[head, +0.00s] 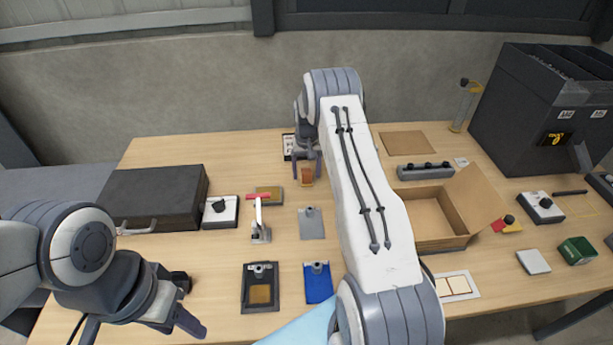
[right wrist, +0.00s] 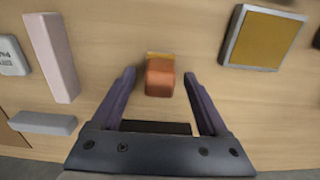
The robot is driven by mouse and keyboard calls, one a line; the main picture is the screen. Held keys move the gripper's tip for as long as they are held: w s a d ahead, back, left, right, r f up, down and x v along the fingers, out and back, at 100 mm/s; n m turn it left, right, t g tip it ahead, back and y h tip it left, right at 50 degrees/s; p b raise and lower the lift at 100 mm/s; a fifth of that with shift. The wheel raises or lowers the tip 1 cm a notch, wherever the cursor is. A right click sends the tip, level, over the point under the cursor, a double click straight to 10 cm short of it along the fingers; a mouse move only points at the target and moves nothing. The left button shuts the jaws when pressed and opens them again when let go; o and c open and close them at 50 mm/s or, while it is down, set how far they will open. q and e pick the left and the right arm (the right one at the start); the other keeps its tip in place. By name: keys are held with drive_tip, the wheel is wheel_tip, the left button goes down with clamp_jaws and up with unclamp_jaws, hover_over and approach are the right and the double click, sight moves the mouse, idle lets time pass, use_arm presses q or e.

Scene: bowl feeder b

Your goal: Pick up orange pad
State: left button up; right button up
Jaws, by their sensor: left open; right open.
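The orange pad (right wrist: 160,78) is a small block-like piece in the right wrist view, with a yellow strip at its far edge. It also shows in the head view (head: 307,177) at the back middle of the table. My right gripper (right wrist: 160,74) is open, one finger on each side of the pad, with visible gaps on both sides. Its height above the table is hard to tell. In the head view my right gripper (head: 306,165) is at the pad, partly hidden by my arm. My left gripper (head: 192,308) is open and empty at the front left.
A yellow-topped grey plate (right wrist: 264,38) lies right of the pad and a pale bar (right wrist: 52,57) left. A black case (head: 150,197) stands at the left. A red-handled clamp (head: 260,220) stands near the middle. An open cardboard box (head: 430,215) is right of my arm.

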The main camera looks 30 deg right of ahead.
sight(310, 171)
clamp_jaws()
drive_tip(key=shift+r, duration=0.15)
drive_tip(key=shift+r, duration=0.3)
drive_tip(key=r, duration=0.1)
drive_tip(key=r+b, duration=0.2)
drive_tip(key=shift+s+d+r, duration=0.35)
drive_tip(key=shift+d, duration=0.05)
drive_tip(key=s+d+r+b, duration=0.2)
drive_tip(key=s+d+r, duration=0.4)
drive_tip(key=s+d, duration=0.1)
drive_tip(key=shift+s+d+r, duration=0.2)
drive_tip(key=shift+s+r, duration=0.05)
drive_tip(key=shift+s, duration=0.1)
drive_tip(key=c, duration=0.9)
unclamp_jaws()
clamp_jaws()
